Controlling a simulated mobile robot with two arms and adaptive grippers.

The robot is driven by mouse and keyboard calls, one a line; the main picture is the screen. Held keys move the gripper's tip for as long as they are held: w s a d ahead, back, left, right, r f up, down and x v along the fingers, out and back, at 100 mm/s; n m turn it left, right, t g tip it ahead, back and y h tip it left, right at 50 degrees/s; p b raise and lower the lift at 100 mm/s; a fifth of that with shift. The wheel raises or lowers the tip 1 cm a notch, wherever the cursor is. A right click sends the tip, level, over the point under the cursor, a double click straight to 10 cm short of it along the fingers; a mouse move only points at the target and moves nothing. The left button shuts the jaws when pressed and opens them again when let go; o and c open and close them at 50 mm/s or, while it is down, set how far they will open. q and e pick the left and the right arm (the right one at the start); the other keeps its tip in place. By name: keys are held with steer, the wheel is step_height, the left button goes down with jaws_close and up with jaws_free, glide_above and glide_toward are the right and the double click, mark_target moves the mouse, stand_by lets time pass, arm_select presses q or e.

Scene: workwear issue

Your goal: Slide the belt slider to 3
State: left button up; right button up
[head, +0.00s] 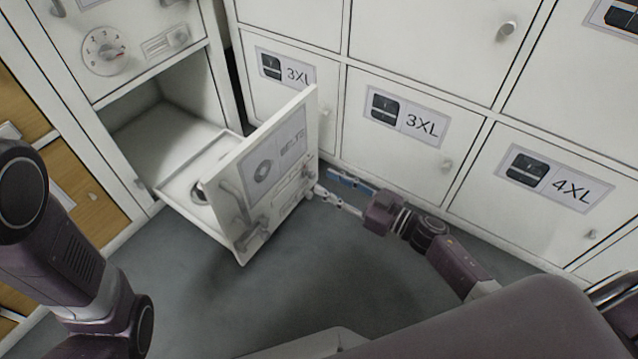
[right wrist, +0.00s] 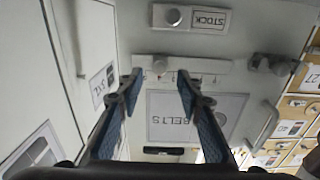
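The belts drawer (head: 212,223) stands pulled out at the lower left in the head view, its front facing right. In the right wrist view its front carries a BELTS label (right wrist: 200,106). A pale slider strip (right wrist: 208,66) with a small knob (right wrist: 159,65) runs along the front; its numbers are too small to read. My right gripper (head: 335,190) is close to the drawer front. In the right wrist view its fingers (right wrist: 159,78) are apart, with the knob showing between the tips; contact cannot be told. My left arm shows at the left, its gripper out of view.
A cabinet above the drawer has a round dial (head: 105,50). Lockers labelled 3XL (head: 422,125) and 4XL (head: 569,185) stand behind my right gripper. A second knob (right wrist: 269,63) and a handle (right wrist: 262,125) show on the right in the right wrist view. Grey floor (head: 320,285) is clear in front.

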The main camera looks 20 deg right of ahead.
mark_target(314, 176)
steer(key=shift+b+x, duration=0.7)
steer(key=shift+x, duration=1.1)
steer(key=shift+c, duration=0.2)
jaws_close()
